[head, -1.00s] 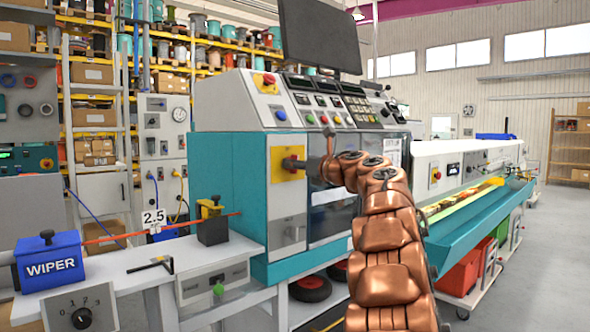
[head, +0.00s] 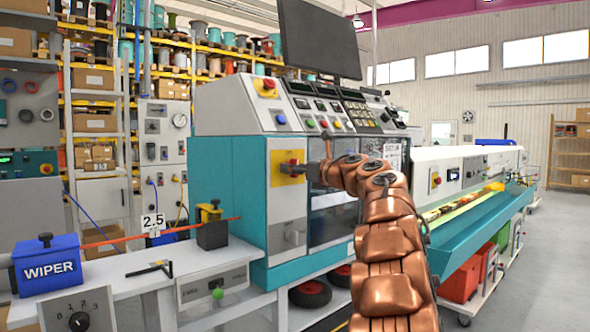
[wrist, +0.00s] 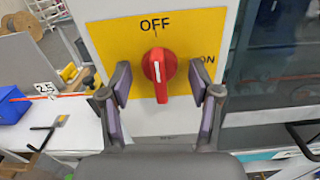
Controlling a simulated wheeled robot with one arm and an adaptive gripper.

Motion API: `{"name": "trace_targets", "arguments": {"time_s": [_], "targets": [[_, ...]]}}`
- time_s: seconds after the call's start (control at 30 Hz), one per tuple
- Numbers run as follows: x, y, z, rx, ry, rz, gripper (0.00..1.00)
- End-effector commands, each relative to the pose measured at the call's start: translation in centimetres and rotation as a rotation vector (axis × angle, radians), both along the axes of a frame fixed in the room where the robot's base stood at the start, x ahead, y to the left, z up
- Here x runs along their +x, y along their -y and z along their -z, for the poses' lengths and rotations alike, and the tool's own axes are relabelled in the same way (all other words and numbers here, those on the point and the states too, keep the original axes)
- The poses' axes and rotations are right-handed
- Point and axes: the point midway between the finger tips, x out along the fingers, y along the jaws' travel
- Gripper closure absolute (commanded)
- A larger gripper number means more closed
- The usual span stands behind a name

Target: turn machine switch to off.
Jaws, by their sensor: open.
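The machine switch (wrist: 158,72) is a red knob on a yellow plate (wrist: 115,40), with OFF printed above it and ON at its right. In the wrist view the knob's grip stands nearly upright, its white mark in line with OFF. My gripper (wrist: 160,92) is open, one finger at each side of the knob with gaps visible; it holds nothing. In the head view the switch (head: 293,161) is on the front of the teal and white machine (head: 225,175), with my gripper (head: 302,171) close in front, partly covering it.
A white bench at the left bears a blue WIPER box (head: 48,265), a black block (head: 212,235) and a red cable. A monitor (head: 318,40) stands above the machine. A long teal trough (head: 475,225) reaches away at the right, with open floor beyond.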

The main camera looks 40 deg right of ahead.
Motion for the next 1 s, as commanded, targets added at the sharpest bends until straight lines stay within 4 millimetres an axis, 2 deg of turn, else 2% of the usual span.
{"name": "trace_targets", "arguments": {"time_s": [1.0], "targets": [[-6.0, 0.0, 0.1, 0.001, 0.001, 0.002, 0.38]]}}
